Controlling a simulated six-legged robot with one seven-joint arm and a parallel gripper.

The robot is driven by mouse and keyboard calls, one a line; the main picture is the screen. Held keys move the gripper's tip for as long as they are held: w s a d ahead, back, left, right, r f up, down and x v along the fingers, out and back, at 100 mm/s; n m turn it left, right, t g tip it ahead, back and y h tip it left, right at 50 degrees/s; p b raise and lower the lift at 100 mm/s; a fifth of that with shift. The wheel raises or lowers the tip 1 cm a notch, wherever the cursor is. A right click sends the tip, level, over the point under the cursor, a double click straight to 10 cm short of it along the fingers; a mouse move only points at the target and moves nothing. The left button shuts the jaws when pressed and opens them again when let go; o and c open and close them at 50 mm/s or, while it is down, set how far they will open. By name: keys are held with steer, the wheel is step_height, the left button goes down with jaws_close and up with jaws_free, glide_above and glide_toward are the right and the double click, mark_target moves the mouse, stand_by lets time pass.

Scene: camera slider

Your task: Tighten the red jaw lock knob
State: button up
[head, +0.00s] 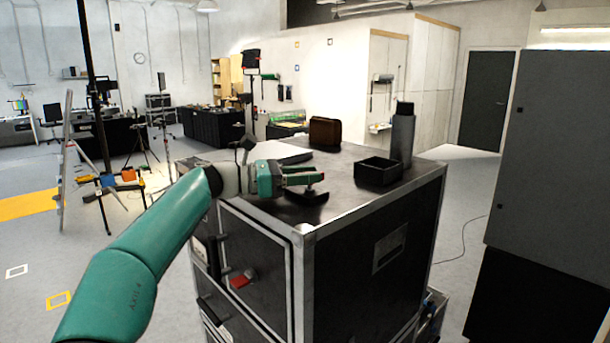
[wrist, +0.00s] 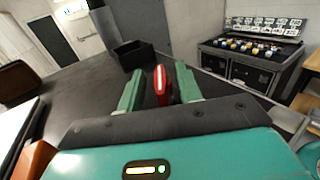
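The red jaw lock knob (wrist: 162,85) shows in the wrist view as a narrow upright red shape with a pale streak. It lies between the two green fingers of my gripper (wrist: 158,83), with a small gap visible on each side. The gripper is open; I cannot tell how deep the knob sits between the fingers. In the head view my gripper (head: 316,183) is low over the top of the black flight case (head: 345,197), above a dark flat part (head: 307,197). The knob is not discernible in the head view.
On the case top stand an open black box (head: 378,171), a grey cylinder (head: 402,138) and a brown case (head: 325,131). A laptop-like panel (head: 283,157) lies behind my wrist. A tall grey cabinet (head: 555,150) stands at the right.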

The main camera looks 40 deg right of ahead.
steer(key=shift+a, duration=0.1)
steer(key=v, duration=1.3)
steer(key=shift+w+a, duration=0.2)
steer(key=shift+a, duration=0.1)
steer(key=shift+r, duration=0.1)
